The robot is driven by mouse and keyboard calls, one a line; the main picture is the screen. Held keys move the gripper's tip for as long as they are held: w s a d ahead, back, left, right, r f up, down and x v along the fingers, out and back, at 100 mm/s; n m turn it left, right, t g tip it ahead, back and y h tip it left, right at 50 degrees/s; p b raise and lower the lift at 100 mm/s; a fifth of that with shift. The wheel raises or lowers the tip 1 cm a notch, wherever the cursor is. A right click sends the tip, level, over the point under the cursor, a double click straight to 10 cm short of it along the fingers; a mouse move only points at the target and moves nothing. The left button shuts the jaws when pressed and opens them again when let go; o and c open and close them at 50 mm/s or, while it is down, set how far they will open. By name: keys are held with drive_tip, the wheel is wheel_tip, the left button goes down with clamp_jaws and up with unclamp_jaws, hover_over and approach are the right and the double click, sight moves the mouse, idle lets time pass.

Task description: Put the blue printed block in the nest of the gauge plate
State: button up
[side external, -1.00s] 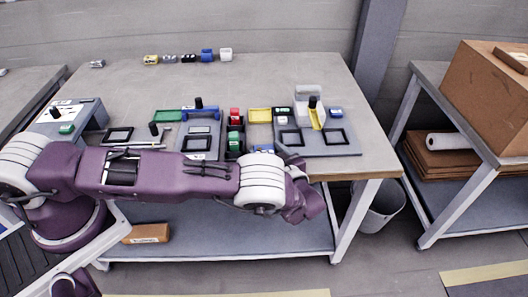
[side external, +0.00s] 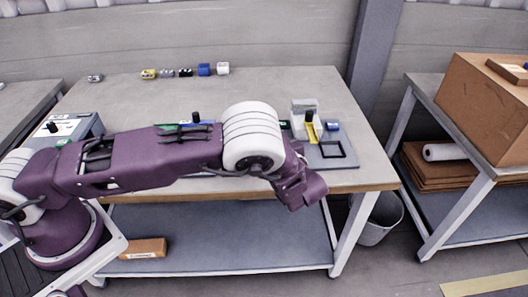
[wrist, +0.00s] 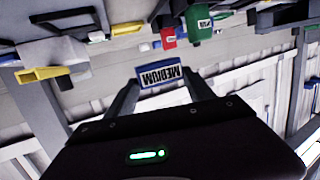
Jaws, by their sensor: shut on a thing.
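The blue printed block (wrist: 160,76), with a white label reading "MEDIUM", sits between the two fingers of my gripper (wrist: 160,88) in the wrist view. The gripper is shut on it. In the side view my wrist hides the gripper and the held block. A grey plate (side external: 326,162) lies at the table's right front and looks like the gauge plate. A black square frame (side external: 339,149), probably a nest, shows on it. My arm covers its left part. The wrist view shows a black frame (wrist: 70,18) at upper left.
A white fixture (side external: 304,108) with a yellow piece (side external: 310,132) stands on the plate, beside another blue block (side external: 332,126). Red (wrist: 167,35) and green (wrist: 203,28) parts show in the wrist view. Several small items line the table's back, including a blue one (side external: 204,69). The table's middle back is clear.

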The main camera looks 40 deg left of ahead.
drive_tip(key=s+a, duration=0.3)
drive_tip(key=a, duration=0.2)
drive_tip(key=s+a+f, duration=0.1)
drive_tip(key=s+a, duration=0.3)
drive_tip(key=a, duration=0.2)
drive_tip(key=s+a+f, duration=0.1)
drive_tip(key=s+a, duration=0.3)
drive_tip(key=a, duration=0.2)
drive_tip(key=shift+s+a, duration=0.1)
drive_tip(key=shift+s, duration=0.05)
drive_tip(key=shift+f, duration=3.1)
drive_tip(key=o, duration=1.5)
